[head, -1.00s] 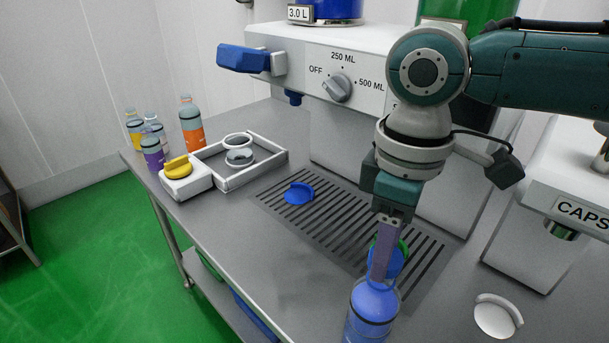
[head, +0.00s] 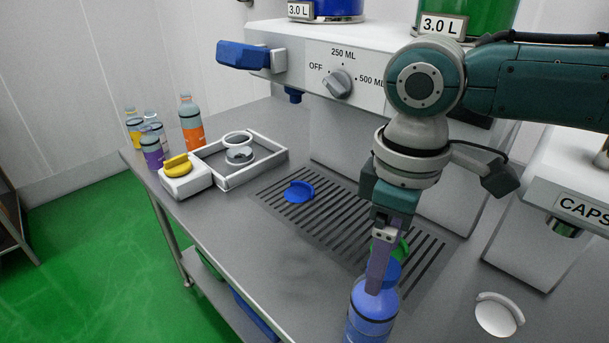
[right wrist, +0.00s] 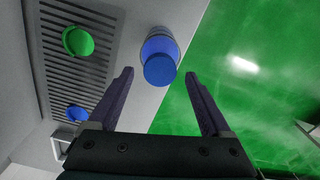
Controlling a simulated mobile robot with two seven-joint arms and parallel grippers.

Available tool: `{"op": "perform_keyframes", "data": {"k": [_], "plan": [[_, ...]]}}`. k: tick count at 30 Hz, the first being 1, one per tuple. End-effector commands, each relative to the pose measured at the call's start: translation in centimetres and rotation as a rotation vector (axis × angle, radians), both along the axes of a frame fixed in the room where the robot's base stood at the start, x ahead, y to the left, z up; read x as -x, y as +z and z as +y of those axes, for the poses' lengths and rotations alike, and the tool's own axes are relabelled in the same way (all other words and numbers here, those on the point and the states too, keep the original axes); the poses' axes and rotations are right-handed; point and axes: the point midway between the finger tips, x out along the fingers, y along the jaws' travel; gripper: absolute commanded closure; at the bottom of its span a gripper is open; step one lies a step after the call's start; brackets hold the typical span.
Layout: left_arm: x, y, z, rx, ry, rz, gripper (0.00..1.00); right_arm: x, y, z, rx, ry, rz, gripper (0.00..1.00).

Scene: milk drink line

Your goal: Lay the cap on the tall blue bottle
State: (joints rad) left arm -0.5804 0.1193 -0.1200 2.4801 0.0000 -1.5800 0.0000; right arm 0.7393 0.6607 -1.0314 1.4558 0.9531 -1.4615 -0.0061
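The tall blue bottle (head: 372,312) stands upright at the front of the table, its lower part cut off by the head view's edge. It also shows in the right wrist view (right wrist: 160,42). A blue cap (right wrist: 159,70) covers the bottle's top; whether it sits fully flat is hard to tell. In the head view the cap (head: 386,272) is partly behind a finger. My right gripper (right wrist: 158,76) is open, its fingers apart on either side of the cap with gaps showing. My left gripper is not in view.
A blue disc (head: 299,191) and a green disc (head: 402,250) lie on the slotted grate (head: 340,228). A white disc (head: 497,317) lies at right. A white tray (head: 222,182), a yellow-topped block (head: 186,182) and several small bottles stand at left. The dispenser (head: 375,130) rises behind.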

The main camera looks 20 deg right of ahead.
Motion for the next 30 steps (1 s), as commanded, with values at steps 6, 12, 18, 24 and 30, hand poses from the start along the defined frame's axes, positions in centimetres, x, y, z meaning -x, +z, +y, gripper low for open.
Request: {"op": "perform_keyframes", "data": {"k": [6,12,18,24,30], "plan": [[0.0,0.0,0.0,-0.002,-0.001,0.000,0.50,0.0,0.0,0.0,0.000,0.000,0.000,0.14],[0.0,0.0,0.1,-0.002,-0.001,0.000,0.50,-0.1,1.4,0.0,-0.002,0.000,-0.004,0.14],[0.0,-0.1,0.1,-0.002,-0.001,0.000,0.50,-0.1,5.5,0.0,0.000,0.002,-0.006,0.14],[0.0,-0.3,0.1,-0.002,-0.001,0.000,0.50,-0.1,8.8,0.0,0.000,0.000,-0.004,0.14],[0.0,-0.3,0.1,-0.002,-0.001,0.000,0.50,0.0,9.9,0.0,-0.001,0.000,-0.001,0.14]]}}
